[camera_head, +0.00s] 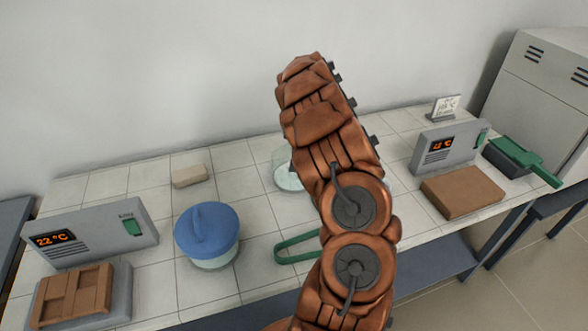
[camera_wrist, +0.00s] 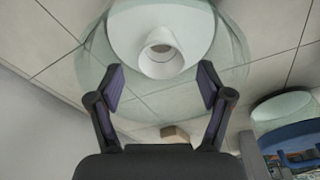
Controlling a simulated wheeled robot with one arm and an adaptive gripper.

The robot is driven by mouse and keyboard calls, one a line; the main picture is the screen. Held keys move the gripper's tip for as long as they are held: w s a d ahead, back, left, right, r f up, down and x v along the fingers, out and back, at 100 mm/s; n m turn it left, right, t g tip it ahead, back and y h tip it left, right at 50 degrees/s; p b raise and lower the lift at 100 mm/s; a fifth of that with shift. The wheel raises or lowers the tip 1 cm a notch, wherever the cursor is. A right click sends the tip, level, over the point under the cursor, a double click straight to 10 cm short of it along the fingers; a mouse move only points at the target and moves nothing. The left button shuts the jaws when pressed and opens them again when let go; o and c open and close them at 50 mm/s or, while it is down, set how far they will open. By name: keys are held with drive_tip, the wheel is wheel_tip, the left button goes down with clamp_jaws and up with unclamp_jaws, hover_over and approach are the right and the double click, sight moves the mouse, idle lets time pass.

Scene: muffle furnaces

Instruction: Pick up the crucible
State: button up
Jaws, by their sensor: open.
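The crucible (camera_wrist: 160,52) is a small white cup with a round opening. In the wrist view it stands on a white disc (camera_wrist: 127,28) inside a round clear glass vessel (camera_wrist: 237,62). My gripper (camera_wrist: 161,84) is open and empty, its two dark fingers apart on either side of the crucible's near edge in the picture. I cannot tell how far the fingertips are from it. In the head view the glass vessel (camera_head: 283,182) is partly behind my copper-coloured arm. The crucible and my gripper are hidden there.
A blue-lidded glass jar (camera_head: 207,235) and a beige block (camera_head: 190,176) stand to the left. Green tongs (camera_head: 283,250) lie in front. Furnace units showing temperatures stand at left (camera_head: 90,232) and right (camera_head: 447,145). A brown slab (camera_head: 462,191) lies at right.

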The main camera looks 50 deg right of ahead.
drive_tip(key=shift+a+f+p, duration=0.1)
drive_tip(key=shift+f+p, duration=0.5)
drive_tip(key=shift+f, duration=1.15)
drive_tip(key=c, duration=1.2)
drive_tip(key=shift+r, duration=6.65)
